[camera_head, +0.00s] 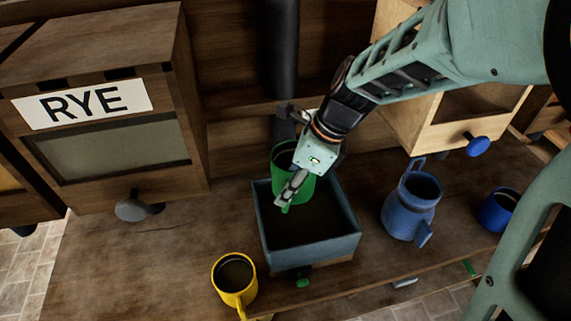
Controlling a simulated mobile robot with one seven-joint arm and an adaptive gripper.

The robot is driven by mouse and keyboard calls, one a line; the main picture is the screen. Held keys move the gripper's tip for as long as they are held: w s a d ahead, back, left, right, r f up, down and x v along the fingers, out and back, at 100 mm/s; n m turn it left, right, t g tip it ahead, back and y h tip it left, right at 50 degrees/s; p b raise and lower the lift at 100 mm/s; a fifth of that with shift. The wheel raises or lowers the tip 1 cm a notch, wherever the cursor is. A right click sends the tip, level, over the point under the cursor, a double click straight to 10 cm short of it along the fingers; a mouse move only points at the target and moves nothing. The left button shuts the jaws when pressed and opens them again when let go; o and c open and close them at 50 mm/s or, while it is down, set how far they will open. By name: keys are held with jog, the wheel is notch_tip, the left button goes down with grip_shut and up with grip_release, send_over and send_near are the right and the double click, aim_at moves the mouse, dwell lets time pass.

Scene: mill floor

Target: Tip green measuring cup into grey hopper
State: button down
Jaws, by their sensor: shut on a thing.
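The green measuring cup (307,188) is over the grey hopper (313,252), near its back edge. My gripper (293,188) is shut on the green cup from the front and above, and covers part of it. The cup looks close to upright, and its dark opening shows beside the gripper. The hopper is an open square box on the wooden bench, with a dark inside. I cannot tell how full the cup is or whether it touches the hopper.
A yellow cup (221,290) stands at the front left of the hopper. A blue jug (411,207) and a blue cup (496,212) stand to the right. A wooden bin labelled RYE (82,103) is at the left. A dark vertical pipe (281,50) stands behind.

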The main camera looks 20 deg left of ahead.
jog(key=shift+r, duration=0.1)
jog(key=shift+r, duration=1.95)
